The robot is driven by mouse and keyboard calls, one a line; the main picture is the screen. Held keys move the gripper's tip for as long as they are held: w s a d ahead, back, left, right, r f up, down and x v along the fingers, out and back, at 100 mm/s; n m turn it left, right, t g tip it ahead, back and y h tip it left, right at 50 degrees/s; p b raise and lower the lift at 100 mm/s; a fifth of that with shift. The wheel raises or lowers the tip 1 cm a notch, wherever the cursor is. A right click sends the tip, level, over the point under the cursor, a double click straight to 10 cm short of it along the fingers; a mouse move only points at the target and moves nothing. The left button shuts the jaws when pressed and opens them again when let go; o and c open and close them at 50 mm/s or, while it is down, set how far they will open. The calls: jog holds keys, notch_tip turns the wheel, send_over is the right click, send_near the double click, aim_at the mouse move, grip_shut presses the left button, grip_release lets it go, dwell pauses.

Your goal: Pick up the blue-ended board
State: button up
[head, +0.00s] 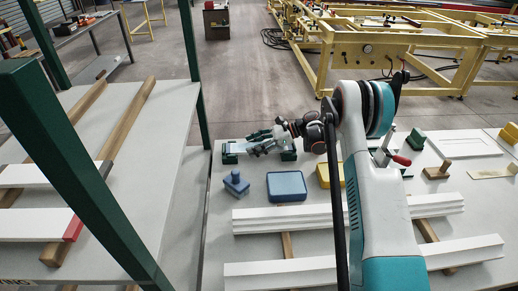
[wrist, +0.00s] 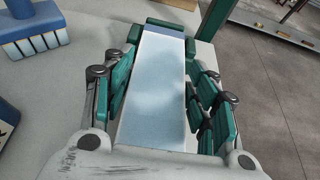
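The blue-ended board (wrist: 160,85) is a pale, short board with a blue strip at its far end in the wrist view. In the head view it lies at the back left of the right-hand table, its pale face (head: 238,147) partly hidden by my gripper (head: 262,146). It appears to rest on green supports (head: 288,155). In the wrist view my gripper (wrist: 162,100) has its green-padded fingers on both sides of the board, spread apart. Narrow gaps seem to show beside the board, so I see no firm clamp.
A blue stamp-like tool (head: 236,184) and a blue block (head: 287,186) lie in front. Stacked white boards (head: 280,219) lie nearer. The left table (head: 150,150) holds a red-ended board (head: 35,225) and a grey-ended board (head: 45,174).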

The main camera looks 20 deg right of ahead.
jog(key=c, duration=0.4)
jog(key=shift+c, duration=0.2)
notch_tip(320, 180, up, 20)
jog(key=p, duration=0.3)
jog(key=shift+p, duration=0.4)
